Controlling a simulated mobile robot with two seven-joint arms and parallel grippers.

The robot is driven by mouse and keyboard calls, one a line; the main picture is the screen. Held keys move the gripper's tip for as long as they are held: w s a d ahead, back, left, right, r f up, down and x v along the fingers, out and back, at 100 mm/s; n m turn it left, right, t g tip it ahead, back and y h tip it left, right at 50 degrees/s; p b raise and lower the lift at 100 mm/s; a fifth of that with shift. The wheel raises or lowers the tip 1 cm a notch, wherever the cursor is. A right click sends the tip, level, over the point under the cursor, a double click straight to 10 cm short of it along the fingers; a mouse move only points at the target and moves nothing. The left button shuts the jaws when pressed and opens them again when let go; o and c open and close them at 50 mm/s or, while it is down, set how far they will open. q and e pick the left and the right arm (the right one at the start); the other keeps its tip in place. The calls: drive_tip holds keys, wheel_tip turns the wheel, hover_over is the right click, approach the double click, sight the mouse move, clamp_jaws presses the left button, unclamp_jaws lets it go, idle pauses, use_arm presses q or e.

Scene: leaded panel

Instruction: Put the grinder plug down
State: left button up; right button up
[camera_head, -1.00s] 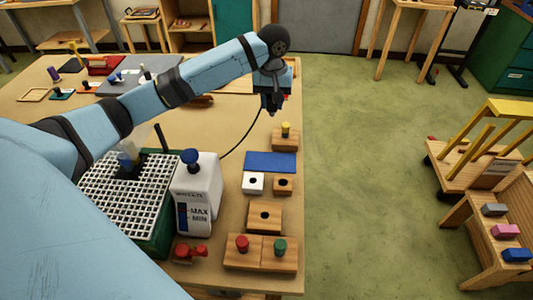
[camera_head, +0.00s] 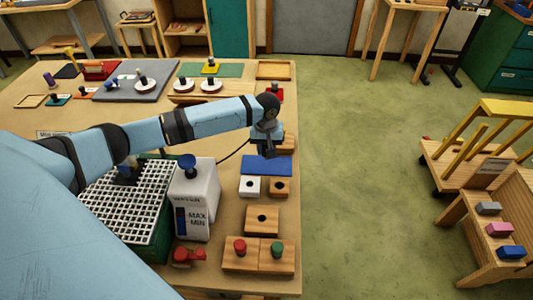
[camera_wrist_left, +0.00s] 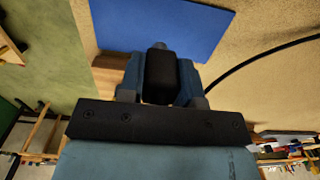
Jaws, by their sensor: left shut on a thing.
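My left gripper (camera_head: 268,153) hangs low at the back edge of the blue mat (camera_head: 268,167) in the head view. In the left wrist view, its fingers (camera_wrist_left: 160,78) are shut on a black block-shaped piece, which I take for the grinder plug (camera_wrist_left: 160,72). The blue mat (camera_wrist_left: 165,25) lies just past the fingertips there. Whether the plug touches anything below is hidden. A black cord (camera_head: 236,151) runs from near the gripper toward the grinder box (camera_head: 158,236) with its white grid top. My right gripper is out of view.
A wooden block (camera_head: 288,142) is partly hidden behind the gripper. Front of the mat are a white block (camera_head: 249,187), wooden blocks with holes and one with red and green knobs (camera_head: 258,255). The white water tank (camera_head: 196,205) stands left. Open floor lies right.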

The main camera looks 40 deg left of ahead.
use_arm(q)
drive_tip(key=shift+f, duration=1.5)
drive_tip(key=o, duration=1)
drive_tip(key=shift+f, duration=0.15)
wheel_tip(320, 180, up, 12)
drive_tip(key=shift+r+b, duration=0.15)
drive_tip(key=shift+b, duration=0.25)
